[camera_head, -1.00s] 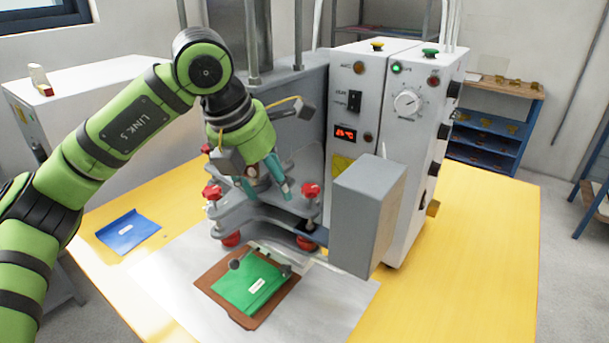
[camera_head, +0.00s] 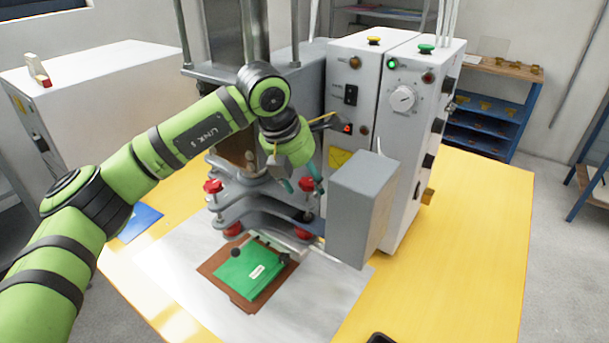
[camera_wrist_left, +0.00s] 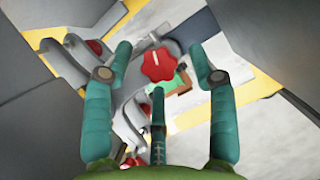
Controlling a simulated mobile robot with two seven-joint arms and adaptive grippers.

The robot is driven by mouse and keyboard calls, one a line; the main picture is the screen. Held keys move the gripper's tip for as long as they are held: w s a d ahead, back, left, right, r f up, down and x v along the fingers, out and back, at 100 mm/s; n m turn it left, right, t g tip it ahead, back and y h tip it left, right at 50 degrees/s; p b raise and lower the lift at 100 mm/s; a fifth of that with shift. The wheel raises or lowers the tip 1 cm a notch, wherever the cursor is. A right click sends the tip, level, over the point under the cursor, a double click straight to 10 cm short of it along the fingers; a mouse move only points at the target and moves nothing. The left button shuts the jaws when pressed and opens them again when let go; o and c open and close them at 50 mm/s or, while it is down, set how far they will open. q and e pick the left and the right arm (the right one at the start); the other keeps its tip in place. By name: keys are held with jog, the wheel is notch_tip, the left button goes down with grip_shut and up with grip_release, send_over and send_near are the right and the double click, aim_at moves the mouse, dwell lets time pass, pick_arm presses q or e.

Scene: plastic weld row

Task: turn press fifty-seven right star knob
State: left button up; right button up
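The press (camera_head: 250,210) stands on the yellow table with a red star knob at each side of its grey plates. The right star knob (camera_head: 306,184) is partly covered by my left gripper (camera_head: 302,187), whose teal fingers reach down around it. In the left wrist view the right star knob (camera_wrist_left: 158,65) lies ahead, between the spread fingertips of my left gripper (camera_wrist_left: 161,58). The fingers are open and no contact with the knob shows. The left star knob (camera_head: 213,187) stands free. My right gripper is not in view.
A grey box (camera_head: 360,210) stands close right of the knob, before the white control cabinet (camera_head: 405,150). A green pouch (camera_head: 250,272) lies on a brown board under the press. A blue pouch (camera_head: 140,222) lies at left. The table's right side is clear.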

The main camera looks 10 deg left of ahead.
pick_arm(q)
jog(key=c, duration=0.9)
jog(key=n+b, duration=0.2)
jog(key=b, duration=0.1)
jog(key=shift+d+f+n+y, duration=0.15)
jog(key=shift+f+n+y, duration=0.15)
jog(key=shift+y, duration=0.1)
jog(key=shift+c, duration=0.2)
jog(key=shift+r+n+t+y+b, duration=0.3)
jog(key=shift+n+y+b, duration=0.1)
jog(key=shift+n+b, duration=0.4)
jog(key=shift+s, duration=0.1)
jog(key=o, duration=1.1)
jog(key=shift+d, duration=0.1)
